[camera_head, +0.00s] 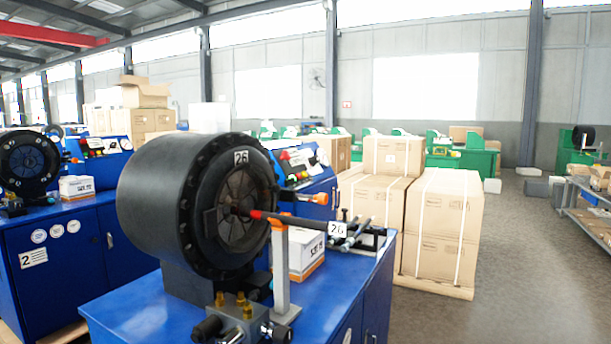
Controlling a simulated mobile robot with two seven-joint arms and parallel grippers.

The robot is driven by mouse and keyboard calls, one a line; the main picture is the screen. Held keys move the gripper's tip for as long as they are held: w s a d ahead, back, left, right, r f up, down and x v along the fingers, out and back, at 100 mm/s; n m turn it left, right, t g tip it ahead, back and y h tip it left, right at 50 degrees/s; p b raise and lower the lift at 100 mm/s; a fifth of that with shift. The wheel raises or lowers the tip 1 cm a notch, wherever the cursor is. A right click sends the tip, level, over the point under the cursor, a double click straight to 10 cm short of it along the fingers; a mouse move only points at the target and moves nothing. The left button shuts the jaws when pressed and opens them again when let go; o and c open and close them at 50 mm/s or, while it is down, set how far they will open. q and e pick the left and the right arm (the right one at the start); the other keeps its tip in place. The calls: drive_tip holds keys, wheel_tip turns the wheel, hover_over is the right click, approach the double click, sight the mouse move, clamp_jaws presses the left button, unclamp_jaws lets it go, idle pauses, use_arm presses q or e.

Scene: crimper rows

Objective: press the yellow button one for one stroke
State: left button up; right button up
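A blue control panel (301,162) stands behind the black crimper head marked 26 (195,205). A red button (284,156) and other small controls show on its sloped face. They are too small for me to pick out a yellow button with certainty. The crimper head stands on a blue cabinet (140,312) and hides the panel's left part. A dark rod with a red tip (256,214) points into the middle of the head and rests on a grey upright stand (281,265). Neither of my grippers is in view.
A white and orange box (305,255) sits on the cabinet behind the stand. A second crimper (28,163) on a blue cabinet is at left. Strapped cartons (441,225) stand on a pallet to the right. The grey floor (525,270) further right is open, up to a metal rack (590,210).

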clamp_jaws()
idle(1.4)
